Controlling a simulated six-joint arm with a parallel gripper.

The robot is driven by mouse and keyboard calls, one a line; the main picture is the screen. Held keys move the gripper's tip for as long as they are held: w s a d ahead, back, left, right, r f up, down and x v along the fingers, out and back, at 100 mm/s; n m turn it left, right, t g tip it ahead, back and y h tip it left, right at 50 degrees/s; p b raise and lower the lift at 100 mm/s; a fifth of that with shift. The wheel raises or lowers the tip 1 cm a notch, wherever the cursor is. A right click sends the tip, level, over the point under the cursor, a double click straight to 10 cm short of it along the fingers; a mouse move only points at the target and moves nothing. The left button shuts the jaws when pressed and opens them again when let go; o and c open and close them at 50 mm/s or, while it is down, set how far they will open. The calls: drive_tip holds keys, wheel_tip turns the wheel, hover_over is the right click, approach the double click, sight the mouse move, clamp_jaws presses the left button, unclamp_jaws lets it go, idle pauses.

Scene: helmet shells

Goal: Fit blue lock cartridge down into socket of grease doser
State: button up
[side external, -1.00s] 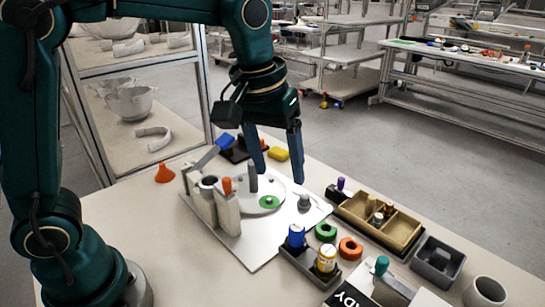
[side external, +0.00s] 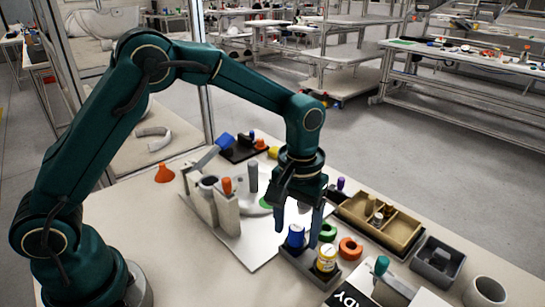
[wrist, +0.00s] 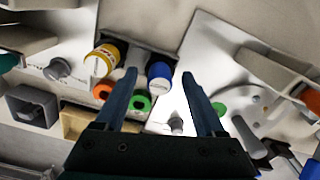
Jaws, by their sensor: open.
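The blue lock cartridge (side external: 296,238) stands upright with its white-topped end up in a dark holder (side external: 303,262), beside a yellow-and-white cartridge (side external: 326,260). In the wrist view the blue cartridge (wrist: 160,76) lies between my fingertips. My gripper (side external: 298,230) is open, pointing down, with one finger on each side of the blue cartridge; I cannot tell whether either touches it. A grey block fixture (side external: 227,212) with a round opening (side external: 208,181) and an orange knob stands on a white plate. It looks like the grease doser, but I cannot tell for certain.
A green ring (side external: 327,232) and an orange ring (side external: 350,248) lie right of the holder. Behind them is a tan divided tray (side external: 385,222). A grey box (side external: 437,262) and a cup (side external: 486,292) stand at right. An orange funnel (side external: 164,174) is at left.

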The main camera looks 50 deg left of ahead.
clamp_jaws()
drive_tip(key=shift+r, duration=0.1)
